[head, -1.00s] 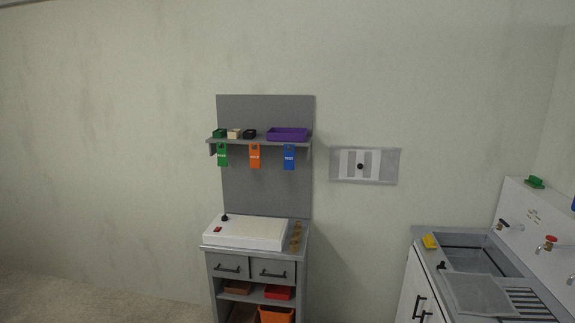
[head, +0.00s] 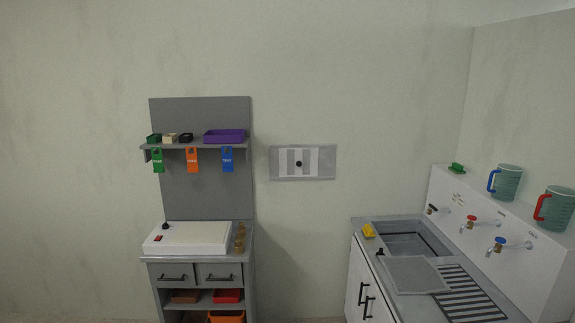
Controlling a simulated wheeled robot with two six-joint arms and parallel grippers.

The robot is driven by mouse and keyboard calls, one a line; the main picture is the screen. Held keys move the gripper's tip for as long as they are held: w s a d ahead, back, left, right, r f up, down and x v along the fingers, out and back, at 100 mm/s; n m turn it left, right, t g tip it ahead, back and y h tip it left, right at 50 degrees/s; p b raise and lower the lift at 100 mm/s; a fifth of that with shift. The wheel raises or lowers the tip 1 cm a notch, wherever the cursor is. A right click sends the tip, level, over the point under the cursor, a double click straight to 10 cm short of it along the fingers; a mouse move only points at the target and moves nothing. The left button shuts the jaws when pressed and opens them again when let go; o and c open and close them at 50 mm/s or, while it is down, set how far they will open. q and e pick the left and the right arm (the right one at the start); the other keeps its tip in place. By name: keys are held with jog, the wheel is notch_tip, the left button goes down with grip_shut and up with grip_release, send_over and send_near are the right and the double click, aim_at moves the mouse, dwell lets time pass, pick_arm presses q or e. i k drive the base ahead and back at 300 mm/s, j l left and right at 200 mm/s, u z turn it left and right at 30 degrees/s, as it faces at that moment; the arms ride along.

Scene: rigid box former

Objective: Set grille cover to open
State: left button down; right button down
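The grille cover (head: 298,162) is a pale grey wall panel with vertical light and dark bands and a small black knob at its middle. It is mounted on the wall between the shelf unit and the sink. From here I cannot tell the exact setting of its slats. Neither of my grippers shows in the head view.
A grey workstation (head: 247,263) with a back panel, shelf and hanging tags stands left of the grille. A sink counter (head: 363,226) with taps and two jugs (head: 505,182) stands to the right. Bare wall surrounds the grille; the floor below it is mostly out of view.

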aim_at(283, 151)
jog(key=i+j+z, duration=0.3)
jog(key=i+j, duration=0.2)
jog(key=i, duration=0.35)
jog(key=i+j+z, duration=0.35)
jog(key=i+j, duration=0.4)
jog(key=i+j+z, duration=0.3)
jog(key=i+j, duration=0.45)
jog(key=j, duration=0.15)
